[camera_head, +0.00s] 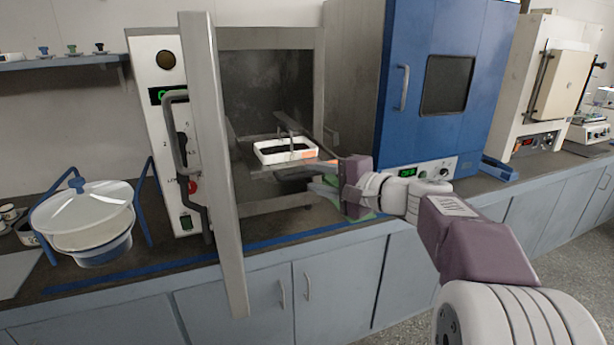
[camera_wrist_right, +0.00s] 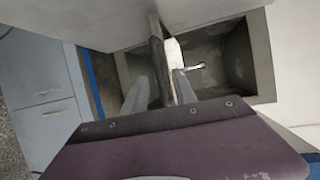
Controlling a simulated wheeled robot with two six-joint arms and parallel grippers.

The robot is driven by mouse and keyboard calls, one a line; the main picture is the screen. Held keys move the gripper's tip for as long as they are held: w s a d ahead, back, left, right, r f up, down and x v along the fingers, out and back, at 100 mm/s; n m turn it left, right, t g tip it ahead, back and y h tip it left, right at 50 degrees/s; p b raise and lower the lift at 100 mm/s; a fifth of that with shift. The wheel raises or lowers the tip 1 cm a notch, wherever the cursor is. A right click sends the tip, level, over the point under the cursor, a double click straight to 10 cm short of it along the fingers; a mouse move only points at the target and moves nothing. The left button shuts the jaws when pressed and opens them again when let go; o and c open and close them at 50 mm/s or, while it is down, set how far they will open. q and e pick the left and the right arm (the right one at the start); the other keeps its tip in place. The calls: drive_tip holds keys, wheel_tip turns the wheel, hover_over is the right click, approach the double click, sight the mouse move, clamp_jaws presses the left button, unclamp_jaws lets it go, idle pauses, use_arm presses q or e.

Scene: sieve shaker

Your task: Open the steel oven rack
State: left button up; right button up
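The steel oven (camera_head: 270,37) stands with its door (camera_head: 215,165) swung wide open toward the front. The white tray (camera_wrist_right: 174,60) lies close to one finger. Contact with the rack cannot be made out. My left gripper is not in view.
A covered white basin (camera_head: 85,215) is on the counter at left. The open steel door reaches past the counter's front edge. The floor at right is clear.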

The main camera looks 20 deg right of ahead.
drive_tip(key=v, duration=0.5)
drive_tip(key=shift+s+d, duration=0.1)
drive_tip(key=shift+s, duration=0.15)
